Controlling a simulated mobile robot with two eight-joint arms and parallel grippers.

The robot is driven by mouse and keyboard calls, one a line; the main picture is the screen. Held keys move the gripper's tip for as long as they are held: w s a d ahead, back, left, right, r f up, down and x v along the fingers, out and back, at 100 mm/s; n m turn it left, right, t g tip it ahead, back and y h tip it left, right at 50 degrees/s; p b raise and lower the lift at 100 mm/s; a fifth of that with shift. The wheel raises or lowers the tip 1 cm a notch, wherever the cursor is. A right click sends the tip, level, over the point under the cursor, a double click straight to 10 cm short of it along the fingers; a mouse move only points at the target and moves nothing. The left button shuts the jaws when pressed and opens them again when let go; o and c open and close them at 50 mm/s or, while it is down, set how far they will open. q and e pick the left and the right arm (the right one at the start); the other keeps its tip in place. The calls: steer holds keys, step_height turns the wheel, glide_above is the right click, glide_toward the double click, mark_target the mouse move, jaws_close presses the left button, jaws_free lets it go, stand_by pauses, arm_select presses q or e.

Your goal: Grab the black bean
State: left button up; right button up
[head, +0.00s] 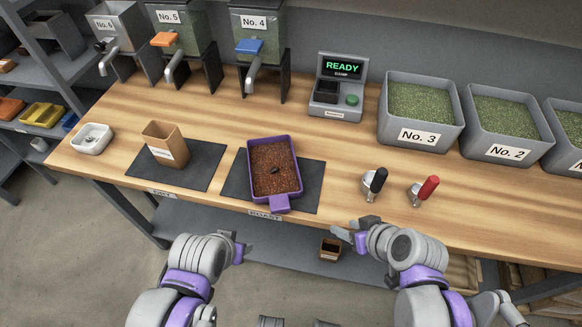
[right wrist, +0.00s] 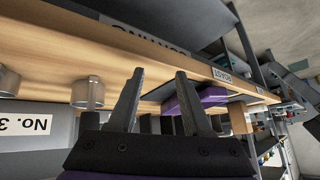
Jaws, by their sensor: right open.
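The black bean (head: 275,170) lies on the brown roasted beans in the purple tray (head: 297,158). The tray rests on a dark mat on the bench, its handle toward me. My right gripper (head: 352,231) is open and empty in front of the bench edge, right of the tray and apart from it. Its two fingers (right wrist: 158,74) stand apart in the right wrist view, where part of the purple tray (right wrist: 195,97) shows beyond them. My left gripper (head: 240,247) is in front of the bench, left of the tray handle; its jaws are not clear.
A brown bag (head: 172,138) stands on another mat to the left, with a white dish (head: 92,139) further left. Black-handled (head: 374,183) and red-handled (head: 424,190) scoops are right of the tray. Grey bins (head: 419,118) and the READY machine (head: 338,88) stand behind.

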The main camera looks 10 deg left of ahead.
mark_target(275, 170)
steer(key=w+a+r+n+y, duration=0.1)
steer(key=w+a, duration=0.1)
steer(key=a, duration=0.1)
steer(key=w+a+r+n+y, duration=0.1)
steer(key=w+a+n+y, duration=0.1)
steer(key=w+a, duration=0.1)
steer(key=w+a+r+n+t+y, duration=0.1)
steer(key=w+a+n, duration=0.1)
steer(key=a, duration=0.3)
steer(key=shift+w+a+r+y, duration=0.15)
steer(key=shift+r+y, duration=0.15)
steer(key=shift+r, duration=0.1)
steer(key=shift+w+a+r, duration=0.1)
steer(key=shift+w+a, duration=0.1)
steer(key=shift+w, duration=0.1)
steer(key=shift+n, duration=0.3)
steer(key=x, duration=0.5)
steer(key=shift+r+b, duration=0.1)
steer(key=shift+b, duration=0.3)
steer(key=x, duration=0.5)
steer(key=shift+w+a, duration=0.15)
steer(key=shift+w, duration=0.2)
jaws_close()
